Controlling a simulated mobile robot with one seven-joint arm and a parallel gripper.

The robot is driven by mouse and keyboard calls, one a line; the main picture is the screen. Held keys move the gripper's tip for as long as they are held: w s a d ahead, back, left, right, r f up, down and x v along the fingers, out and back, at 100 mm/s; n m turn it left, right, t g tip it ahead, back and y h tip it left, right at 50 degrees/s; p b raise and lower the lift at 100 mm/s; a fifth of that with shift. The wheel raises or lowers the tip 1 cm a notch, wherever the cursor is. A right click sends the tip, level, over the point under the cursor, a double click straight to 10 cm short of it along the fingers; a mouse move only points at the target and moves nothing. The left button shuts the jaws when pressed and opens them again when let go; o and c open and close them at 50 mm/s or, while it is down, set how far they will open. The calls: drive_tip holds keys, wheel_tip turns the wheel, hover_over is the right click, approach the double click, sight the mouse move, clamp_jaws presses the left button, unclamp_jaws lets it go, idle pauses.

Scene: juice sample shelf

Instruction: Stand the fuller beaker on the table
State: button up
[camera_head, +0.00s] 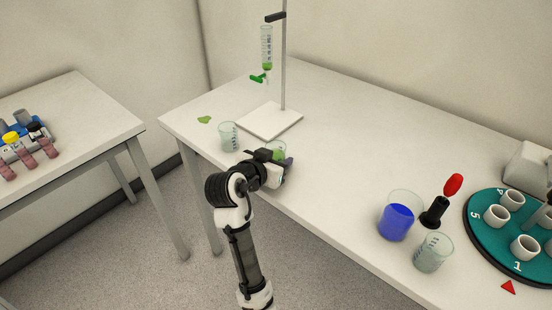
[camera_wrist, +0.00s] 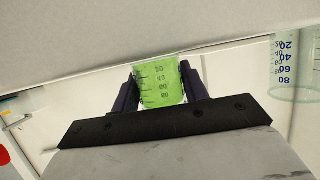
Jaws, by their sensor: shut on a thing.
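My gripper (camera_head: 279,157) is shut on a beaker of green liquid (camera_head: 277,149), at the front edge of the table (camera_head: 335,135). In the wrist view this green beaker (camera_wrist: 160,82) sits between the two dark fingers (camera_wrist: 160,85), with scale marks showing. It looks roughly upright in the head view. I cannot tell whether its base touches the table. A second, clear beaker (camera_head: 228,136) with faint markings stands on the table to the left of my gripper. It also shows at the right of the wrist view (camera_wrist: 296,92) and looks empty or nearly so.
A burette (camera_head: 266,48) with green liquid hangs on a stand whose white base (camera_head: 270,121) is behind my gripper. A green patch (camera_head: 204,120) lies at the left. A blue-filled beaker (camera_head: 396,222), another beaker (camera_head: 433,253) and a teal carousel (camera_head: 480,222) are right. The table's middle is clear.

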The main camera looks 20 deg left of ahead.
drive_tip(key=o, duration=1)
drive_tip(key=shift+f, duration=0.1)
drive_tip(key=shift+o, duration=0.2)
